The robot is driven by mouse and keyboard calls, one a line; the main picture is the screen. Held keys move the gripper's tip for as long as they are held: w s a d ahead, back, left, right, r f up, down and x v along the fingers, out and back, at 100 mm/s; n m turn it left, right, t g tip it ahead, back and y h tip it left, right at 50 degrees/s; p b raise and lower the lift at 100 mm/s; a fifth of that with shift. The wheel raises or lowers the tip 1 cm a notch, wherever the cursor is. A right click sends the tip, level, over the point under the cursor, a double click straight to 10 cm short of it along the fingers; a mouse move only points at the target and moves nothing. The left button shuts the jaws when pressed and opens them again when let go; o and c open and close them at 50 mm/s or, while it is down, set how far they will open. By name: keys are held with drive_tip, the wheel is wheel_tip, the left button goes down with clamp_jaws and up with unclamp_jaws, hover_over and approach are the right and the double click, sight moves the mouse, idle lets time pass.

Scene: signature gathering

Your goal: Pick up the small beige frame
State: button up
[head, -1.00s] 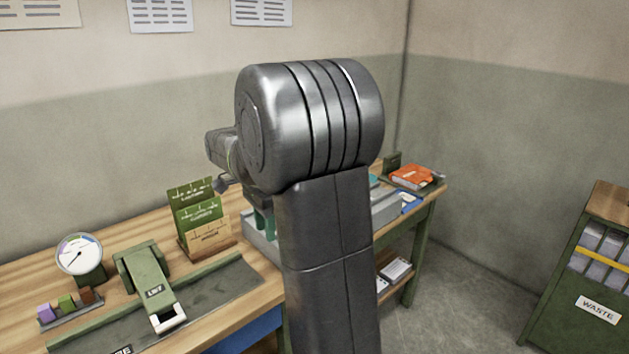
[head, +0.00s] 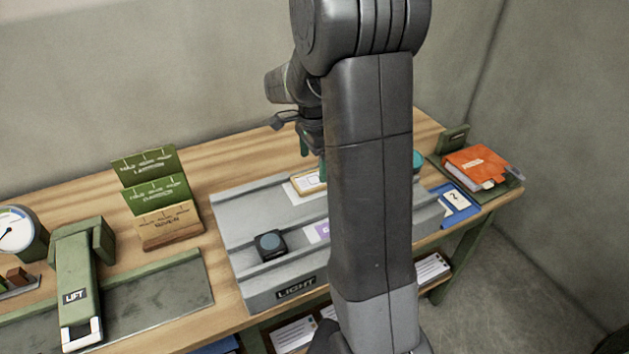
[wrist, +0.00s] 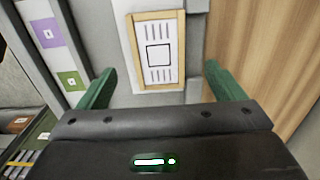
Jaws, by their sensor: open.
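The small beige frame (wrist: 138,56) is a thin wooden rectangle around a white sheet with printed lines and a black square. In the wrist view it lies upper centre, between and beyond my gripper (wrist: 161,76). My gripper's green fingers are spread wide and apart from the frame, with nothing between them. In the head view the frame (head: 301,189) lies on the back of the grey LIGHT tray (head: 232,205), partly hidden by my arm. My gripper (head: 312,152) shows there above it, mostly hidden too.
A black block with a round top (head: 270,245) and a purple card (head: 318,232) are on the tray. A green card rack (head: 160,200) and LIFT device (head: 78,280) stand left. An orange book (head: 475,168) and blue-edged card (head: 456,203) lie right.

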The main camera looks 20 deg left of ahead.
sight(314, 179)
wheel_tip(314, 179, down, 5)
drive_tip(key=shift+d+r, duration=0.1)
drive_tip(key=c, duration=1.1)
